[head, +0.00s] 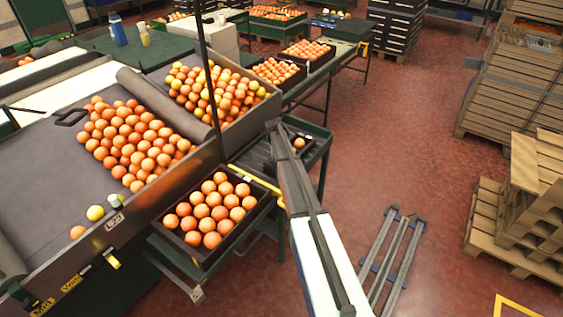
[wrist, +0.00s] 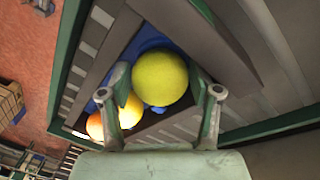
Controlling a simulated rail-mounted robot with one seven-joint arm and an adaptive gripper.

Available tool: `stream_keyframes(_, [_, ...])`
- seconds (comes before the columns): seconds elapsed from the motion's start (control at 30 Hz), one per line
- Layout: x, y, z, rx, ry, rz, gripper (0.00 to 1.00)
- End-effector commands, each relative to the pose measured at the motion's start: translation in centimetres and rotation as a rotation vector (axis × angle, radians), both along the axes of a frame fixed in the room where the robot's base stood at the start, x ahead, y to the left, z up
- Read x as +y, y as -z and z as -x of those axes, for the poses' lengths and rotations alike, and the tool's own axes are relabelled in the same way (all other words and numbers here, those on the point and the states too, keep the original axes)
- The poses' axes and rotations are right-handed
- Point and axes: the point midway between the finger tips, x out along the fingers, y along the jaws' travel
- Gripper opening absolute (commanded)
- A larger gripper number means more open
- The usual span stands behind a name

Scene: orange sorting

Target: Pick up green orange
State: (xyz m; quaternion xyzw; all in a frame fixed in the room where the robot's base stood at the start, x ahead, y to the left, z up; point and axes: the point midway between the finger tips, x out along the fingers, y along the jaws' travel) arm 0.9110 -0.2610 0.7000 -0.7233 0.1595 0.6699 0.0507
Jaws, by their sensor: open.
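A yellow-green orange (wrist: 160,78) lies in a dark crate (wrist: 228,48) with a blue lining in the wrist view. My gripper (wrist: 160,86) is open over the crate, with one finger to each side of this fruit; I cannot tell whether either finger touches it. A yellow-orange fruit (wrist: 130,112) and an orange one (wrist: 95,126) lie to the lower left, partly behind the left finger. In the head view my arm reaches over the small crate at the stand, where one orange (head: 299,143) shows; the green one is hidden there.
A full crate of oranges (head: 212,208) stands left of my arm. Sloped bins (head: 130,140) hold many more, with a yellow-green fruit (head: 95,213) at the lower edge. Wooden pallets (head: 510,210) stand at right; the red floor between is mostly clear.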

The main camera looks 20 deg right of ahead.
Motion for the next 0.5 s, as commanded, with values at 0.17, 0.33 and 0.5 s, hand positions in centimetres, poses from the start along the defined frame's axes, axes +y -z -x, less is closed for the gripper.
stream_keyframes(0.17, [0.00, 0.00, 0.01, 0.000, 0.000, 0.000, 0.24])
stream_keyframes(0.33, [0.01, -0.02, 0.02, 0.000, 0.000, 0.000, 0.19])
stream_keyframes(0.5, [0.02, -0.07, 0.02, 0.000, 0.000, 0.000, 0.19])
